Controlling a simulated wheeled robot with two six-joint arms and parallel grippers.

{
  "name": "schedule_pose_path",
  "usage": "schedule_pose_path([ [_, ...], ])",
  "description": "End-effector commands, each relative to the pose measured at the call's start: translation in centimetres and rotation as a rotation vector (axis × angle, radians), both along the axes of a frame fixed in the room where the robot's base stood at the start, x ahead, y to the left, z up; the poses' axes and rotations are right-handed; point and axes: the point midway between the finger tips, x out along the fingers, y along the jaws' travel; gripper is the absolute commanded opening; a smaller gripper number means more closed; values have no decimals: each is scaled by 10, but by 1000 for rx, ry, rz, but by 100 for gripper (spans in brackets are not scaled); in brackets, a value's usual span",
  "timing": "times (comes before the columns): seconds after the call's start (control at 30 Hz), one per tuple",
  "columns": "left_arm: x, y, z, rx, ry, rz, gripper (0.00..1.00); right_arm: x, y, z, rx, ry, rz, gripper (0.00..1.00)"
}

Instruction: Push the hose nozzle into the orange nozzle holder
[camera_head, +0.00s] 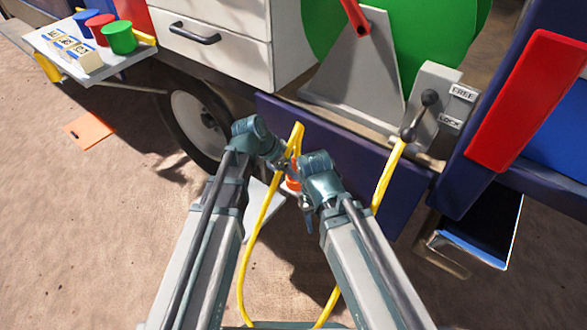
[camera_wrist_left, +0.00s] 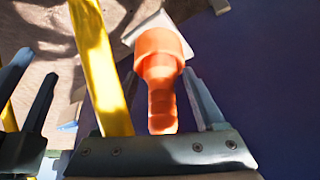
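An orange stepped cylinder (camera_wrist_left: 160,75), which looks like the nozzle holder, has a white plate (camera_wrist_left: 182,13) behind its wide end. In the head view it shows as a small orange patch (camera_head: 293,182) between my two wrists. My left gripper (camera_wrist_left: 160,85) has its fingers apart, one on each side of the orange cylinder. I see no clear contact. The yellow hose (camera_head: 258,220) loops up to the grippers, and in the left wrist view (camera_wrist_left: 100,70) it passes left of the cylinder. My right gripper (camera_head: 307,218) points down beside it. The hose nozzle cannot be made out.
A dark blue panel (camera_head: 350,160) of the cart stands just behind the grippers. A lever (camera_head: 418,115) sits by the FREE and LOCK labels. A wheel (camera_head: 195,120) is at left, and an orange sheet (camera_head: 90,130) lies on the ground. Open ground lies to the left.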

Motion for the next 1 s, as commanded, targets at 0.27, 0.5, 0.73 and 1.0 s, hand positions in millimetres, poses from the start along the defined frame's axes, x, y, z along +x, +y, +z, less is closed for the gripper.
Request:
schedule_pose_path([
  [0.27, -9, 20, 44, 1, -3, 3, 85, 0, 0, 43, 0, 0, 0, 50],
  [0.5, -18, 38, 80, 0, -4, 3, 85, 0, 0, 80, 0, 0, 0, 50],
  [0.73, -24, 53, 106, -2, -6, 3, 85, 0, 0, 106, 0, 0, 0, 50],
  [1.0, -27, 62, 118, -2, -6, 3, 85, 0, 0, 117, 0, 0, 0, 50],
])
